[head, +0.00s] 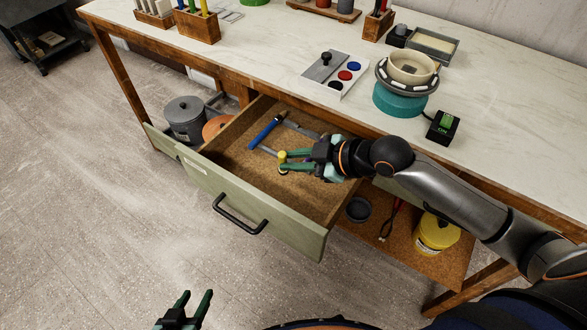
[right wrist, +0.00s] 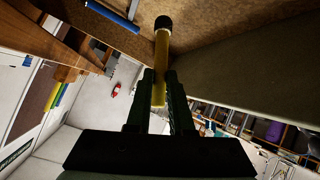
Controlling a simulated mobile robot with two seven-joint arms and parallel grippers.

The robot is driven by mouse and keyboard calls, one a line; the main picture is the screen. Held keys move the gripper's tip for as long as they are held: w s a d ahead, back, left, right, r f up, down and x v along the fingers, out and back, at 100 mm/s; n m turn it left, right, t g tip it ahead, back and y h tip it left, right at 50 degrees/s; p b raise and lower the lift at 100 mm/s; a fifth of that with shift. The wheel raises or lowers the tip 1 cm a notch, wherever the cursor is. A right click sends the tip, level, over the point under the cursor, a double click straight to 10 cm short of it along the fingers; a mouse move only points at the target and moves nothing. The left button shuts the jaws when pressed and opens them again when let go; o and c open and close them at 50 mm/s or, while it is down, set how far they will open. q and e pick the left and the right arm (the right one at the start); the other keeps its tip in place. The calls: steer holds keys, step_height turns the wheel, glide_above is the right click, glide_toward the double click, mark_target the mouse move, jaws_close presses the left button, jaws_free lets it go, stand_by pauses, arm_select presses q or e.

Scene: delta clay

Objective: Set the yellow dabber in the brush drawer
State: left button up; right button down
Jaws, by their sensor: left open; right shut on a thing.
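The brush drawer (head: 262,208) is pulled open below the table, with a green front, a black handle and a brown cork-like floor. My right gripper (head: 284,160) reaches over the drawer from the right and is shut on the yellow dabber (head: 283,155). In the right wrist view the dabber (right wrist: 161,60) is a yellow stick with a black end, held between the fingertips (right wrist: 160,88), over the drawer floor. I cannot tell whether it touches the floor. My left gripper (head: 189,308) is open and empty, low in front of the drawer.
A blue-handled brush (head: 265,132) and other slim tools lie at the back of the drawer. Above on the table stand a palette (head: 335,75), a turntable with a bowl (head: 407,75) and a small black box (head: 443,126). The drawer floor's front part is clear.

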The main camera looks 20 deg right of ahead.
step_height(320, 180, down, 3)
steer(key=shift+f+b, duration=0.1)
steer(key=shift+b, duration=0.2)
steer(key=c, duration=0.8)
jaws_free()
arm_select(q)
steer(key=shift+s+f, duration=0.35)
steer(key=shift+f, duration=0.15)
steer(key=shift+a, duration=0.1)
arm_select(e)
steer(key=shift+s+d+r, duration=0.15)
steer(key=shift+r, duration=0.05)
arm_select(q)
steer(key=shift+s+a+r+p, duration=0.15)
steer(key=shift+r+p, duration=0.25)
steer(key=shift+p, duration=0.5)
arm_select(e)
steer(key=v, duration=1.1)
steer(key=shift+s+r, duration=0.2)
steer(key=shift+r, duration=0.1)
